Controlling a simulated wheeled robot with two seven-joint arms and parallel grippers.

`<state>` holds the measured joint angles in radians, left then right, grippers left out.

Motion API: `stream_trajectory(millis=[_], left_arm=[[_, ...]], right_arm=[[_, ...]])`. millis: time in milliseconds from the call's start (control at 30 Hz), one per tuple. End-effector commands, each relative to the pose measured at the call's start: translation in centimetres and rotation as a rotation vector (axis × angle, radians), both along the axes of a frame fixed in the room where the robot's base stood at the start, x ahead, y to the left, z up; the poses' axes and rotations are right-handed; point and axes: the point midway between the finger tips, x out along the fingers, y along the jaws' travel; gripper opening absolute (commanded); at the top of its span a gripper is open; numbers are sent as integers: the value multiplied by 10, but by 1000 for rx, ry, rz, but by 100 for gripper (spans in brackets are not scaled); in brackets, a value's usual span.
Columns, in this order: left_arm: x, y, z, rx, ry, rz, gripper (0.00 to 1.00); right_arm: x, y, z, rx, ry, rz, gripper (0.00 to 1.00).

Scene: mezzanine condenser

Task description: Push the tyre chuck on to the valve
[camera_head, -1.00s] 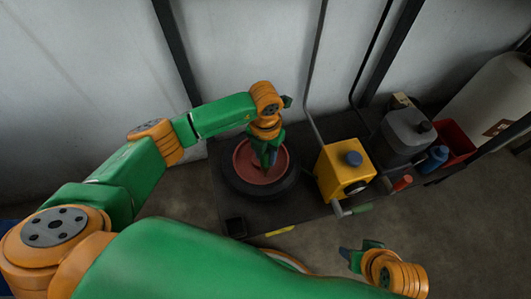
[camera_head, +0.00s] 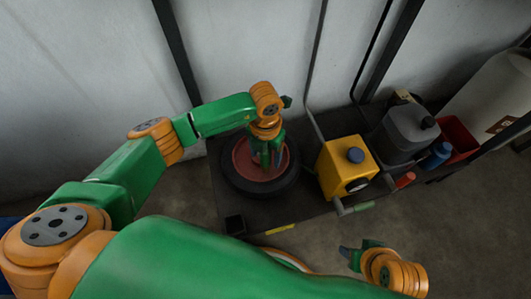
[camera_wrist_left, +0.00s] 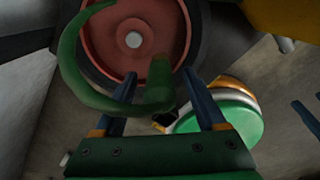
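The wheel (camera_head: 241,150), a black tyre on a red rim, lies flat on the dark bench top. My left gripper (camera_head: 267,160) points down over the rim. In the left wrist view, its blue fingers stand apart on either side of the green tyre chuck (camera_wrist_left: 160,82), with gaps visible beside it. The chuck's green hose (camera_wrist_left: 68,60) curves round to the left in front of the red rim (camera_wrist_left: 108,38). The valve cannot be made out, so I cannot tell whether the chuck is on it. My right gripper (camera_head: 358,250) looks open and empty, in front of the bench.
A yellow box with a blue cap (camera_head: 337,168) stands right of the wheel. Beyond it are a grey canister (camera_head: 400,135), a blue bottle (camera_head: 437,155) and a red bin (camera_head: 458,137). A pale wall is behind. Floor is clear in front on the right.

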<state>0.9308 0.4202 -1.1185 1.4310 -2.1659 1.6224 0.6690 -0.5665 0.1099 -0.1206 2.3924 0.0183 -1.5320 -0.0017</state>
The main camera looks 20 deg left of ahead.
Motion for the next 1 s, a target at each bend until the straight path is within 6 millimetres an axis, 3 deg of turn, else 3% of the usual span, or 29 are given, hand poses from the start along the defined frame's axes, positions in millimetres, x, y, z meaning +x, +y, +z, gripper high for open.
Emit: stream_trajectory(millis=[167, 400, 533, 1000], left_arm=[[0, 0, 3, 0, 0, 0, 73], [1, 0, 54, -1, -3, 0, 73], [0, 0, 70, 0, -1, 0, 73], [0, 0, 71, 0, 0, 0, 73]], right_arm=[[0, 0, 2, 0, 0, 0, 50], [0, 0, 27, 0, 0, 0, 50], [0, 0, 32, 0, 0, 0, 50], [0, 0, 31, 0, 0, 0, 50]])
